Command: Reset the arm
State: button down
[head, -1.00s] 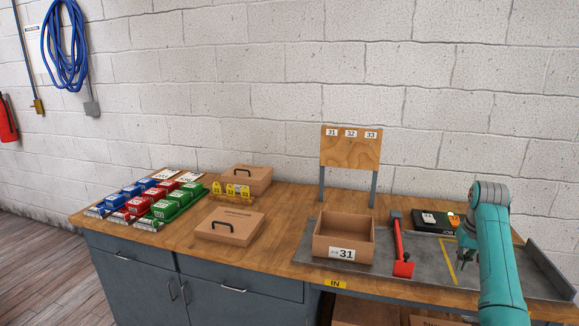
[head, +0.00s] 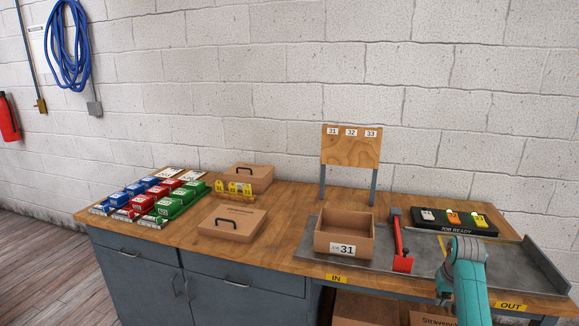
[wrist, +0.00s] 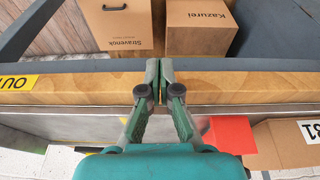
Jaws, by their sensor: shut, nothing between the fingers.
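My teal gripper (wrist: 160,78) is shut and empty in the wrist view, its two fingertips together over the wooden front edge of the bench (wrist: 70,88). In the head view my arm is at the lower right, over the front of the grey tray (head: 380,262), and hides part of it. The open brown box marked 31 (head: 342,249) stands on the tray to the left of my arm. The red-headed lever (head: 402,263) lies between the box and my arm; its red part also shows in the wrist view (wrist: 229,133).
Two lidded boxes (head: 233,224) and the coloured bins (head: 165,205) are at left. Bare wood lies left of the tray.

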jog(key=s+a+f+t, duration=0.1)
jog(key=s+a+f, duration=0.2)
jog(key=f, duration=0.4)
jog(key=s+a+f+t, duration=0.1)
jog(key=s+a+f, duration=0.15)
jog(key=f, duration=0.35)
jog(key=s+a+f+t, duration=0.1)
jog(key=s+a+f, duration=0.3)
jog(key=s, duration=0.4)
jog(key=s+a+f+n+t, duration=0.1)
jog(key=s+a+f+t, duration=0.1)
jog(key=s+a+f, duration=0.4)
jog(key=s+a+f+t, duration=0.1)
jog(key=s+a+f, duration=0.2)
jog(key=s, duration=0.6)
jog(key=s+a+r+n+t, duration=0.1)
jog(key=s+a+r, duration=0.25)
jog(key=s, duration=0.65)
jog(key=s+a+r+t, duration=0.2)
jog(key=s+r, duration=0.2)
jog(key=s, duration=0.5)
jog(key=s+a+r+t, duration=0.1)
jog(key=s+r, duration=0.6)
jog(key=r, duration=0.2)
jog(key=s+a+r+n+t, duration=0.1)
jog(key=s+r+t, duration=0.1)
jog(key=s+r, duration=0.5)
notch_tip(320, 180, up, 4)
jog(key=shift+a+f+y, duration=0.2)
jog(key=shift+y, duration=0.2)
